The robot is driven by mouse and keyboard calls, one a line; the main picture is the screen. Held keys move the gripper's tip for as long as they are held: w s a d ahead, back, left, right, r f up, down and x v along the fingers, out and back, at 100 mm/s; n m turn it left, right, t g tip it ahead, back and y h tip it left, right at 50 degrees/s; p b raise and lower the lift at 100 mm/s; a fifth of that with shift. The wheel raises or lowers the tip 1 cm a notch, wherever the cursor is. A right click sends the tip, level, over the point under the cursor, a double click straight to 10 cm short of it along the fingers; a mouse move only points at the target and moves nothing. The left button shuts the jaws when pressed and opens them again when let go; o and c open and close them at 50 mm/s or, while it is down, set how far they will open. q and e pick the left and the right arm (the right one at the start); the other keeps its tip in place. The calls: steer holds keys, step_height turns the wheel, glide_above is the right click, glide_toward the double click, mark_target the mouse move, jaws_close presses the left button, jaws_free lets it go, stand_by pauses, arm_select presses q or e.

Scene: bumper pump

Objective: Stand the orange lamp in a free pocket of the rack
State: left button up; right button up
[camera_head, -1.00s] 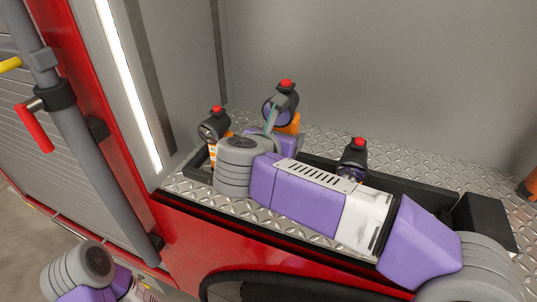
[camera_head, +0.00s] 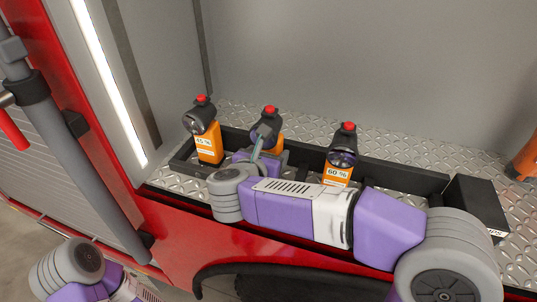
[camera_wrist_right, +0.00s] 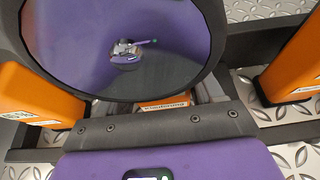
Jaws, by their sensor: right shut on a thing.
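The orange lamp (camera_head: 275,137), with a black head and red top button, is held upright by my right gripper (camera_head: 258,150). It is between two other orange lamps, within the outline of the black rack (camera_head: 405,178). My gripper and arm hide its foot, so I cannot tell whether it touches the pocket floor. In the right wrist view its round lens (camera_wrist_right: 125,45) fills the upper middle, with a strip of orange body (camera_wrist_right: 165,103) below. My left gripper is out of view; only part of that arm shows at bottom left.
A lamp marked 45 % (camera_head: 208,147) stands at the rack's left end. A lamp marked 60 % (camera_head: 338,172) stands right of the middle. A black box (camera_head: 478,205) is at the right end. An orange object (camera_head: 525,160) is at the far right edge. The grey back wall rises behind.

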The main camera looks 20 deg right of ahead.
steer(key=shift+r, duration=0.1)
steer(key=shift+f+b, duration=0.2)
steer(key=shift+b, duration=0.1)
steer(key=o, duration=1.5)
steer(key=shift+r, duration=0.1)
steer(key=shift+r+p, duration=0.2)
steer(key=shift+p, duration=0.2)
steer(key=v, duration=1.2)
steer(key=shift+f+b, duration=0.15)
steer(key=shift+b, duration=0.25)
